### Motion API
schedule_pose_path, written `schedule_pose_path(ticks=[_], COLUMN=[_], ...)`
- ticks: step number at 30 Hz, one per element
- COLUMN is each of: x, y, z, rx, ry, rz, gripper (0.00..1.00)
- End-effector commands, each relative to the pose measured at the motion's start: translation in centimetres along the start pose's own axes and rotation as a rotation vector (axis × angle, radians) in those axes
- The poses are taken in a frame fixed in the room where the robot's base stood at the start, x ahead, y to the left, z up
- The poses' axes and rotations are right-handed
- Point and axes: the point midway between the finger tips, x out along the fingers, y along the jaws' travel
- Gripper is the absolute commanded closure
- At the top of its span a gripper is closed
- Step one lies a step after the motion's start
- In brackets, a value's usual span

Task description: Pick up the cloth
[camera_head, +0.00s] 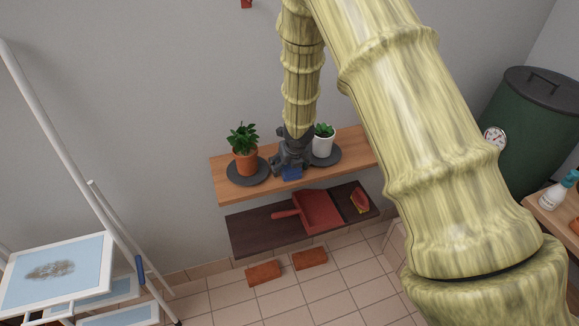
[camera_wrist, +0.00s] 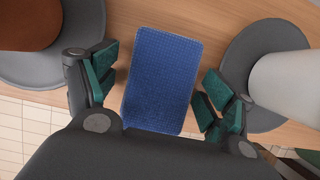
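The cloth (camera_wrist: 160,75) is a blue textured rectangle lying flat on the wooden shelf. In the head view the blue cloth (camera_head: 291,173) shows at the shelf's front edge, partly hidden by my gripper. My gripper (camera_wrist: 155,92) is open above the cloth, with its green-padded fingers on the left and right sides of it. The fingers appear apart from the cloth, and nothing is held. In the head view my gripper (camera_head: 290,163) is pointed down at the shelf between two potted plants.
The wooden shelf (camera_head: 233,190) holds a plant in an orange pot (camera_head: 246,161) on a grey saucer at left, and a white pot (camera_head: 322,146) on a saucer at right, both close to my fingers. A lower dark shelf (camera_head: 258,236) holds a red dustpan (camera_head: 318,211). A white stepladder (camera_head: 90,240) stands at left.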

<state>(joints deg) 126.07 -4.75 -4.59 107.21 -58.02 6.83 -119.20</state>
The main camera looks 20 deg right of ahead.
Motion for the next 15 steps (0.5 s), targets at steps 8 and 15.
schedule_pose_path(ticks=[8,15], x=[0.04,0.14], y=[0.02,0.04], z=[-0.05,-0.17], rx=[0.0,0.0], ry=[0.001,0.002], rz=[0.0,0.001], gripper=[0.63,0.63])
